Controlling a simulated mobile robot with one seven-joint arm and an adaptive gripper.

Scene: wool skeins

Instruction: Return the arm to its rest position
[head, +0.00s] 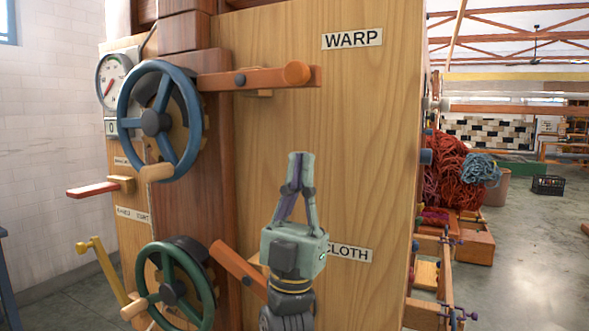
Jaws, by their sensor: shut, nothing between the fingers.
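My gripper (301,157) points upward in front of the wooden panel (370,120), in the lower middle of the head view. Its fingers meet at the tips with nothing between them. The gripper's body covers part of the CLOTH label (349,254). It appears apart from the blue handwheel (156,122) at the upper left and the green handwheel (175,288) at the lower left. Most of my arm below the wrist is out of the picture.
A wooden lever (262,79) sticks out near the WARP label (352,39). A lower lever (238,269) ends close behind my wrist. A red handle (95,189) and a yellow crank (100,265) stand at left. Red wool (452,170) lies right of the panel; open floor (535,250) is beyond.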

